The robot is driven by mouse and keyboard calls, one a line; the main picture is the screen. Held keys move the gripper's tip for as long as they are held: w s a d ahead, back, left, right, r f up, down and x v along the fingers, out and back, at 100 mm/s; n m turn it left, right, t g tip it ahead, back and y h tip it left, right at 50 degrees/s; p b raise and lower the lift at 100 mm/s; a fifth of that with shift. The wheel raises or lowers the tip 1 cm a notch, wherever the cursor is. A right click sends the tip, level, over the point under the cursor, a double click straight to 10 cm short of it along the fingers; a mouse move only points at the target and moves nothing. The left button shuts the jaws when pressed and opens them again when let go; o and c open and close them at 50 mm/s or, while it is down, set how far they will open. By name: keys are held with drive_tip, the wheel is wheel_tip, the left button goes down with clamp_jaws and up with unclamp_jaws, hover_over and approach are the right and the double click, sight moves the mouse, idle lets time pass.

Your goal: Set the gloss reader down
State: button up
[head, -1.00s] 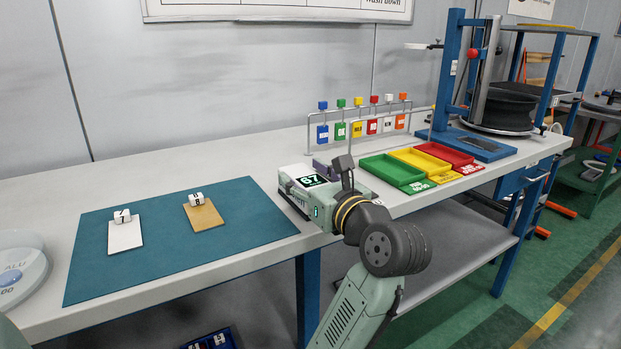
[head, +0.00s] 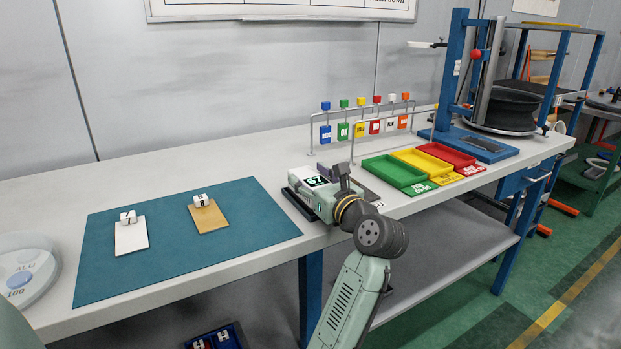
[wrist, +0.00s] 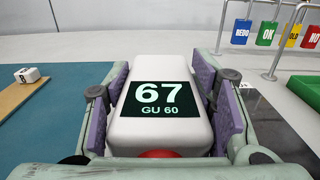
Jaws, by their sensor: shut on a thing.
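The gloss reader (wrist: 158,128) is a white block with a dark screen that reads 67 GU 60. My gripper (wrist: 160,95) is shut on it, with purple-padded fingers against both sides in the wrist view. In the head view the reader (head: 313,182) is at the front part of the bench, just right of the teal mat (head: 255,222). A dark flat edge (head: 298,205) shows beside and below it. I cannot tell whether the reader touches the surface under it.
A white panel (head: 131,238) and a tan panel (head: 209,219), each with a numbered cube, lie on the mat. Green (head: 392,169), yellow (head: 422,159) and red (head: 449,153) trays are to the right. A rail with coloured tags (head: 360,128) stands behind. Bare bench lies behind the mat.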

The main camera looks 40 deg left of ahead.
drive_tip(key=shift+f, duration=0.15)
drive_tip(key=o, duration=1.6)
